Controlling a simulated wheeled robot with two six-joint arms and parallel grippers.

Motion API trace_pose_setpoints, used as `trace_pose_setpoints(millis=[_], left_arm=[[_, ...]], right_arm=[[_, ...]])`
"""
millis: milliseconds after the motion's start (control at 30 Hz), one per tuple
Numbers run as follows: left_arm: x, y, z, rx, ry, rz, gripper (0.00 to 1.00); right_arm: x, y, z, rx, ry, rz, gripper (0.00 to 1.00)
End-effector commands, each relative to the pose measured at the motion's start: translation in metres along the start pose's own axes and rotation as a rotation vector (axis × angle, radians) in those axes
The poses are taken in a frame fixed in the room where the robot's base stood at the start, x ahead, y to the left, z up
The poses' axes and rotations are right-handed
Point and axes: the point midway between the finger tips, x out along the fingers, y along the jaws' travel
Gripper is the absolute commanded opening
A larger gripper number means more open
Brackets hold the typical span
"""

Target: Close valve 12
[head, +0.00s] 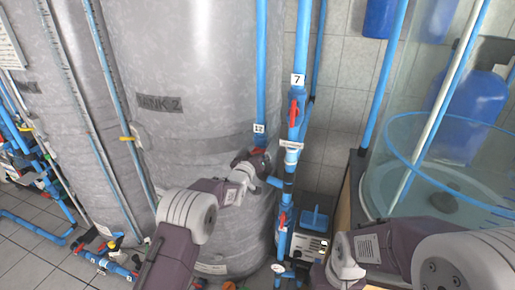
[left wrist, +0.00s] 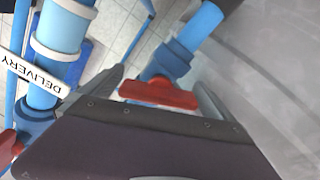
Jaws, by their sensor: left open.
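The label 12 (head: 259,128) is on a blue vertical pipe in front of the grey tank. A red valve handle (head: 257,151) shows just below that label, partly hidden by my left gripper (head: 256,161). In the left wrist view the red handle (left wrist: 158,94) lies crosswise on a blue pipe fitting. The left gripper (left wrist: 163,95) is open there, with one grey finger at each side of the handle. I cannot tell whether a finger touches it. My right arm is at the lower right of the head view; its jaws are not clear.
A pipe with label 7 (head: 298,80) and a red handle (head: 293,112) runs just right of the valve. In the left wrist view a DELIVERY label (left wrist: 33,76) is on the neighbouring pipe. A clear cylindrical tank (head: 375,190) stands at the right.

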Motion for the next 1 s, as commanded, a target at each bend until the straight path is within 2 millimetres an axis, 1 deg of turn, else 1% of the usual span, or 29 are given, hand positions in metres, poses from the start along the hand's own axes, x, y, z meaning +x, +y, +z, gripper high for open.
trace_pose_setpoints(millis=[100, 167, 200, 267, 300, 333, 400, 467, 600, 733, 833, 1000], left_arm=[[0.000, 0.000, 0.000, 0.000, 0.000, 0.000, 1.00], [0.000, 0.000, 0.000, 0.000, 0.000, 0.000, 0.83], [0.000, 0.000, 0.000, 0.000, 0.000, 0.000, 0.72], [0.000, 0.000, 0.000, 0.000, 0.000, 0.000, 0.56], [0.000, 0.000, 0.000, 0.000, 0.000, 0.000, 0.44], [0.000, 0.000, 0.000, 0.000, 0.000, 0.001, 0.38], [0.000, 0.000, 0.001, 0.003, 0.001, 0.001, 0.38], [0.000, -0.001, 0.003, 0.023, 0.002, 0.001, 0.38], [0.000, -0.003, 0.009, 0.164, 0.006, 0.002, 0.38], [0.000, -0.002, 0.007, 0.316, 0.005, 0.002, 0.38], [0.000, 0.000, 0.004, 0.398, 0.004, 0.001, 0.38], [0.000, 0.002, 0.000, 0.436, 0.001, 0.000, 0.38]], right_arm=[[0.000, 0.000, 0.000, 0.000, 0.000, 0.000, 0.34], [0.000, 0.000, 0.000, 0.000, 0.000, 0.000, 0.34], [0.000, 0.000, 0.000, 0.000, 0.000, 0.000, 0.34], [0.000, 0.000, 0.000, 0.000, 0.000, 0.000, 0.34], [0.000, 0.000, 0.000, 0.000, 0.000, 0.000, 0.34], [0.000, 0.000, 0.000, 0.000, 0.000, 0.000, 0.34], [0.001, 0.000, 0.000, 0.000, 0.000, 0.000, 0.34], [0.009, 0.000, 0.001, 0.000, 0.000, 0.000, 0.34], [0.042, 0.001, 0.004, 0.000, 0.000, 0.000, 0.34], [0.064, 0.001, 0.007, 0.000, 0.000, 0.000, 0.34], [0.071, 0.001, 0.007, 0.000, 0.000, 0.000, 0.34], [0.070, 0.001, 0.007, 0.000, 0.000, 0.000, 0.34]])
